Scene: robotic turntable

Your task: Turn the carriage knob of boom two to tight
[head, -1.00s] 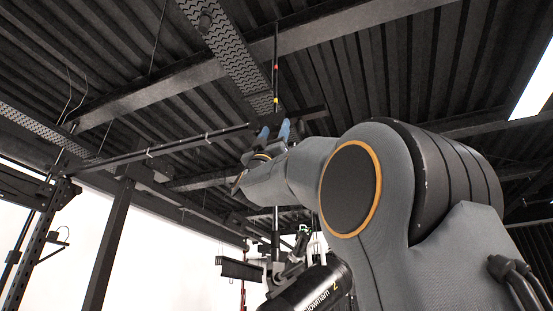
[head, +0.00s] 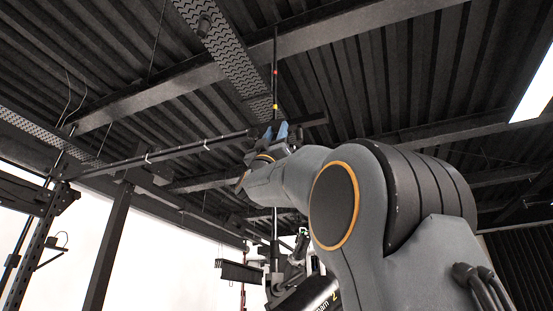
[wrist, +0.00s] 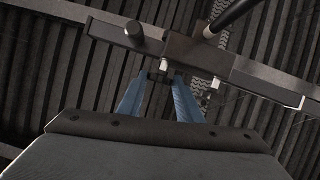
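The carriage (wrist: 185,45) is a dark block on a dark beam running across the wrist view. A round stub (wrist: 134,31) stands on its left part. A small dark knob-like part (wrist: 161,76) hangs under the block. My gripper (wrist: 161,80) has two blue fingers, with their tips on either side of that part. A gap shows between the fingers, but whether they press on it is unclear. In the head view my gripper (head: 276,132) is up by the boom (head: 185,147), a dark rod coming in from the left. My arm hides much of the carriage there.
A thin upright rod (head: 276,75) with red and yellow marks rises behind the gripper. A perforated cable tray (head: 215,40) and steel beams run overhead. A dark post (head: 108,245) stands at left. A dark labelled cylinder (head: 312,292) and a stand lie below the arm.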

